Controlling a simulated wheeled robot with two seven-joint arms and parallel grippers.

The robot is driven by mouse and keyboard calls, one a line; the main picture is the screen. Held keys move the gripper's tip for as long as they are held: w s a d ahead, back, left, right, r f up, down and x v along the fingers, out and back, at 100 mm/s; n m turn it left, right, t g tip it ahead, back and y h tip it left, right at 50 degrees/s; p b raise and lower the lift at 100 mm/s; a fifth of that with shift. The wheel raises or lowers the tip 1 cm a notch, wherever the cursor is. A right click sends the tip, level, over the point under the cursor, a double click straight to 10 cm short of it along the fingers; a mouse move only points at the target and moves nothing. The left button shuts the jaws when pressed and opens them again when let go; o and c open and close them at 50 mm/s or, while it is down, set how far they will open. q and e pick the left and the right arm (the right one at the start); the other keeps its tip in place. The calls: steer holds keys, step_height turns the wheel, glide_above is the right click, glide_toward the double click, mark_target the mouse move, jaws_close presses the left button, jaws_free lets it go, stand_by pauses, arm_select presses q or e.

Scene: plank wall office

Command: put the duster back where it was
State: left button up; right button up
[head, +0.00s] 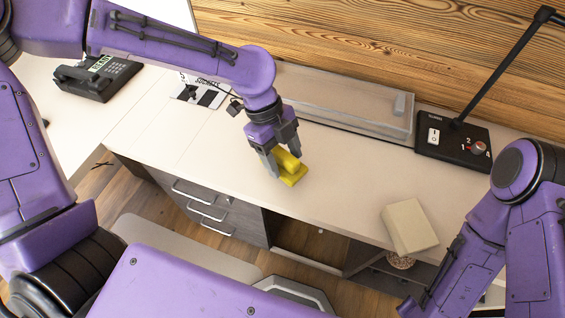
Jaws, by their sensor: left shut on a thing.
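The yellow duster (291,173) is in the middle of the head view, over the pale desk top. My left gripper (286,158) points down and is shut on the upper part of the duster, its fingers hiding some of it. I cannot tell whether the underside of the duster touches the desk. My right arm comes in at the right, low by the desk's front edge; its gripper is out of the picture.
Behind the duster lies a long grey tray with a clear cover (345,98). A black lamp base with switch and dial (440,143) stands at the right, a beige block (409,227) near the front edge. A black phone (97,76) and a sockets panel (202,93) are left.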

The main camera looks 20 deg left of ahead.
mark_target(283, 164)
arm_select(q)
steer(key=f, duration=0.3)
steer(key=shift+w+a+f+b, duration=0.2)
steer(key=shift+f+b, duration=0.1)
steer(key=shift+f, duration=0.1)
steer(key=o, duration=0.9)
steer(key=shift+o, duration=0.2)
steer(key=shift+d, duration=0.1)
steer(key=p+v, duration=0.2)
steer(key=v, duration=1)
steer(key=shift+r, duration=0.1)
